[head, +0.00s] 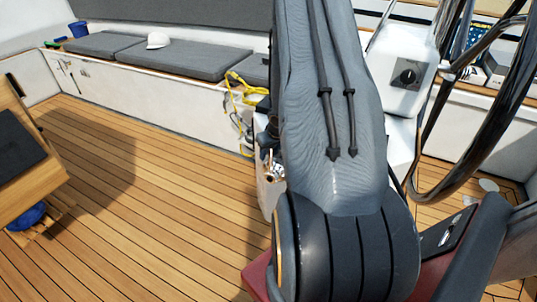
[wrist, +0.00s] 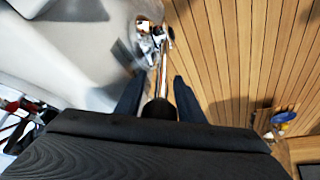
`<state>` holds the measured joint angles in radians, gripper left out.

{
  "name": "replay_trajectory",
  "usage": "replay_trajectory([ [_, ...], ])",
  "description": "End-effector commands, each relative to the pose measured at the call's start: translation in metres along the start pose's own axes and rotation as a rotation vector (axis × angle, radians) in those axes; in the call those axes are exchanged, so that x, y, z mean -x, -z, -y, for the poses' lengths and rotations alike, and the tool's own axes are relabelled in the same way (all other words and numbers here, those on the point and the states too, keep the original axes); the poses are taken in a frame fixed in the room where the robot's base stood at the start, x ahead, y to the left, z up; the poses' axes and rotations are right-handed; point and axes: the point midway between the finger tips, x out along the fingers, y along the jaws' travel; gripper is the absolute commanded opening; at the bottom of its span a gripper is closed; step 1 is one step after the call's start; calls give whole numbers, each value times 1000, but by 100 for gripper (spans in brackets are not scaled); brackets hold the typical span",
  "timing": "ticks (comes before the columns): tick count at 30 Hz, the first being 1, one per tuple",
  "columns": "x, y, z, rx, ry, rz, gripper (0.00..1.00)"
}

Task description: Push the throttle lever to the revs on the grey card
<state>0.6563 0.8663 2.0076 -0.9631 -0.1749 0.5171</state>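In the wrist view, a dark round knob (wrist: 158,110) sits between the two fingers of my gripper (wrist: 159,92). A thin bright metal shaft (wrist: 163,68) runs away from it toward metal fittings; it looks like the throttle lever. The fingers stand apart, one on each side of the knob. I cannot tell whether they touch it. In the head view my arm covers the gripper and the lever. I cannot make out the grey card in either view.
A white pedestal with a dark dial (head: 406,76) and a large steering wheel (head: 497,105) stand at the right. A cushioned bench (head: 190,60) lines the back, with a yellow rope (head: 240,88) hanging. A wooden table (head: 22,165) is at the left. Open teak deck (head: 150,180) lies between.

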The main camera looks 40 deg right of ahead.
Motion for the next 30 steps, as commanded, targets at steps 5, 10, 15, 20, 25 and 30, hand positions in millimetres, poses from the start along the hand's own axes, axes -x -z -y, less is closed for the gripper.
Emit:
replay_trajectory([
  [5, 0, 0, 0, 0, 0, 0, 35],
  [10, 0, 0, 0, 0, 0, 0, 13],
  [15, 0, 0, 4, 0, 0, 0, 0],
  [20, 0, 0, 1, 0, -1, 3, 0],
  [25, 0, 0, -2, 0, -10, 15, 0],
  [30, 0, 1, -6, -2, -28, 39, 0],
])
